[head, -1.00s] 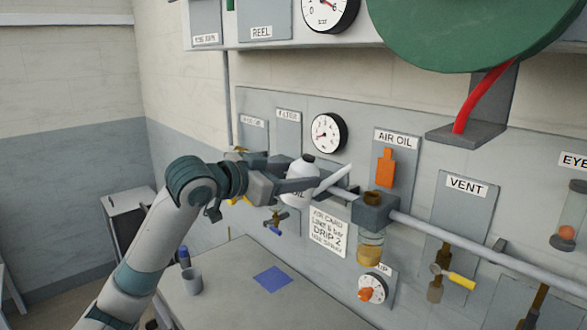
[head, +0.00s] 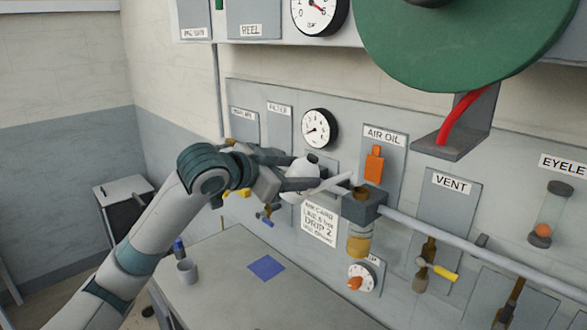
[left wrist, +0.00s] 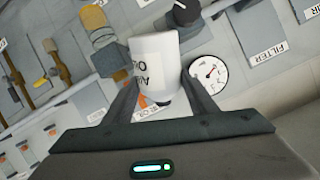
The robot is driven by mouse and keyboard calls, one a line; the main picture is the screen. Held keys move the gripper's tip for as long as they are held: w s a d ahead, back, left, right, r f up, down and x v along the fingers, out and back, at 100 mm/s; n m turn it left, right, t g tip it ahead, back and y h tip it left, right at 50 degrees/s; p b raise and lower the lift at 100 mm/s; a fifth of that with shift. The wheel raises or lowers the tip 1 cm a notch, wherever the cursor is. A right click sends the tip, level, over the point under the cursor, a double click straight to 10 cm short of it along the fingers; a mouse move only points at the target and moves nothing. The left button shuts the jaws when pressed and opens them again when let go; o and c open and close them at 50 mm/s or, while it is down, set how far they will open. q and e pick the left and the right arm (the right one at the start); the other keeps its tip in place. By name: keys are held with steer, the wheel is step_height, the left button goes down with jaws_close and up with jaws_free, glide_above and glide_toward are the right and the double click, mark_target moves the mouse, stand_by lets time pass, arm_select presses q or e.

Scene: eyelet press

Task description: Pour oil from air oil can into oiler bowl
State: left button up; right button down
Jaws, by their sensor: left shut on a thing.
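The white air oil can (head: 301,169) is between the fingers of my left gripper (head: 312,184), which is shut on it. In the left wrist view the can (left wrist: 155,62) shows part of its lettering between both fingers. In the head view a finger hides part of its body. Its pale spout (head: 338,181) points right, with the tip just left of and above the opening of the oiler's grey block (head: 368,207). The amber oiler bowl (head: 360,241) hangs under that block. No oil stream is visible. My right gripper is not in view.
A pipe (head: 450,245) runs right from the oiler.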

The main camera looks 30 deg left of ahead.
mark_target(315, 160)
arm_select(q)
steer(key=shift+w+d+m+g+y, duration=0.2)
steer(key=shift+w+d, duration=0.1)
steer(key=shift+d, duration=0.3)
steer(key=shift+w+d+m+g+y, duration=0.1)
steer(key=shift+w+d+y, duration=0.15)
steer(key=shift+d, duration=0.35)
steer(key=shift+w+d+r+m+g+y, duration=0.1)
steer(key=shift+d+r+m+g+y, duration=0.1)
steer(key=shift+r+m+g+y, duration=0.4)
steer(key=shift+w+d+r+m+g+y, duration=0.1)
steer(key=shift+d+r+g+y, duration=0.1)
steer(key=shift+r, duration=0.65)
steer(key=shift+w+d+r+m+g+y, duration=0.15)
steer(key=shift+d+r+m+g+y, duration=0.15)
steer(key=shift+r, duration=0.2)
steer(key=shift+w+d+r+m+g+y, duration=0.1)
steer(key=shift+d+r+m+g+y, duration=0.1)
steer(key=shift+r+y, duration=0.2)
steer(key=shift+r, duration=0.1)
stand_by(4.3)
